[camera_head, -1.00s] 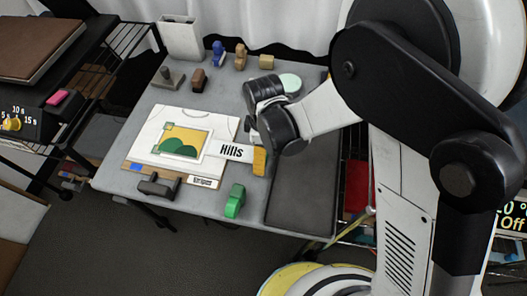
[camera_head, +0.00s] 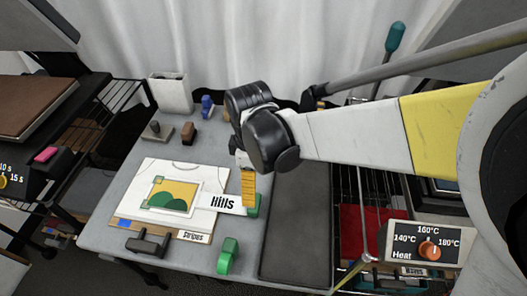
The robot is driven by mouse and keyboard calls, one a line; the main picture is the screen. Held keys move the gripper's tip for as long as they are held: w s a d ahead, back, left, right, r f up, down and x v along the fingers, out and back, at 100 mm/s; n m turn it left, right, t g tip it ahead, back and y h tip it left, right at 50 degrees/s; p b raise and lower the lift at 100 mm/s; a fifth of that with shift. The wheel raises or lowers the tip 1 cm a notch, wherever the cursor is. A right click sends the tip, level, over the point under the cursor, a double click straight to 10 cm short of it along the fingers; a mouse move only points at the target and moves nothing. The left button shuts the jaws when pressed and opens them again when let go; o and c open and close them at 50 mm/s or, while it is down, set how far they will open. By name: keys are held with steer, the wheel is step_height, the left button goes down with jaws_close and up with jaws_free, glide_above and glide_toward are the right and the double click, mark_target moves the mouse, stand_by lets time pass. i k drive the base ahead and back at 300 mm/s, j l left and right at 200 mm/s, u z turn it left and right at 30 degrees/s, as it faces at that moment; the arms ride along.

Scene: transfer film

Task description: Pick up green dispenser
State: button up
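A green dispenser (camera_head: 227,257) stands near the front edge of the grey table, left of the dark mat. A second green piece (camera_head: 254,205) shows partly behind my gripper's yellow ribbed finger, and I cannot tell what it is. I see nothing clearly held.
A dark grey tool (camera_head: 148,243) lies in front. A dark mat (camera_head: 300,240) covers the table's right. A heat dial panel (camera_head: 430,243) stands at right.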

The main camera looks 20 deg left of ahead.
mark_target(229, 249)
steer(key=u, duration=1.9)
